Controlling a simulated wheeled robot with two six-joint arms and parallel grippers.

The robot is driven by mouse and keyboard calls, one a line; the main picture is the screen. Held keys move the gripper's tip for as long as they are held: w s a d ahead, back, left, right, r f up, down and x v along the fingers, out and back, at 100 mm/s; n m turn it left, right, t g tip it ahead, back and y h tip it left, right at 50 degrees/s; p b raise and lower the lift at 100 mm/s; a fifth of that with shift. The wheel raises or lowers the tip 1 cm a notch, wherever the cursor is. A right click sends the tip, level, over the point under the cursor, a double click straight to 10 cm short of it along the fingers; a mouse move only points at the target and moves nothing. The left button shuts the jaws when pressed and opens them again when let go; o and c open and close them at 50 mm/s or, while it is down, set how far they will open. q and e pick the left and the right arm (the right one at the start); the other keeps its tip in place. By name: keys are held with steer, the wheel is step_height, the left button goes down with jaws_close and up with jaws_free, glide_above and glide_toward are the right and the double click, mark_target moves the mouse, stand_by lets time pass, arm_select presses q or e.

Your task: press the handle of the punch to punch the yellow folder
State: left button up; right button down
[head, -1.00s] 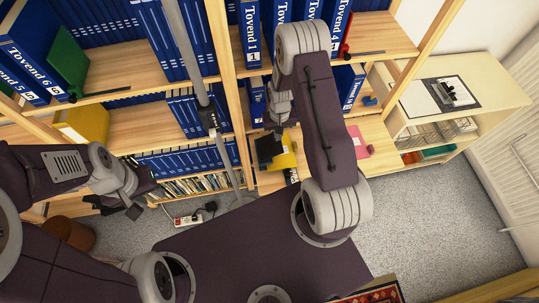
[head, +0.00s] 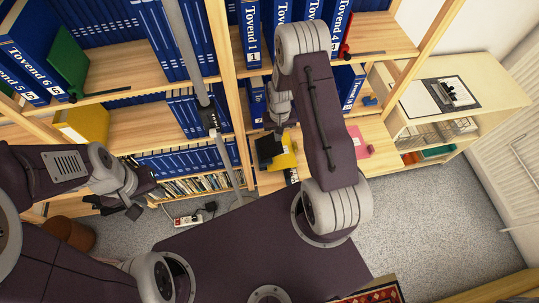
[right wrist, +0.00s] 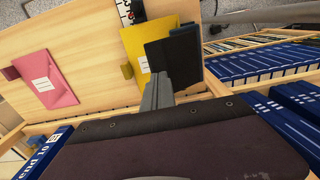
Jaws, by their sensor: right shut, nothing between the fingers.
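The black punch (head: 267,148) stands on the light wood shelf board, at the left edge of the yellow folder (head: 286,158). In the right wrist view the punch (right wrist: 173,60) lies against the right side of the yellow folder (right wrist: 136,46); I cannot tell how far the folder's edge goes in. My right gripper (head: 277,128) is shut and empty over the punch. In the right wrist view its fingertips (right wrist: 158,78) overlap the punch's near edge; contact is unclear. My left gripper (head: 120,206) hangs low at the left, away from the punch, its jaw opening unclear.
A pink folder (head: 358,142) lies right of the yellow one on the same board. Blue binders (head: 252,34) fill the shelves above and left. Another yellow item (head: 85,125) sits on a left shelf. A shelf post (head: 228,90) stands left of my right gripper.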

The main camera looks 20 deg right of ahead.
stand_by(0.4)
steer(key=shift+s+f+b, duration=0.1)
steer(key=shift+f+b, duration=1.9)
steer(key=shift+f, duration=0.55)
step_height(320, 180, up, 10)
steer(key=p, duration=0.7)
steer(key=shift+f+p, duration=0.25)
steer(key=shift+p, duration=0.15)
steer(key=shift+f, duration=0.1)
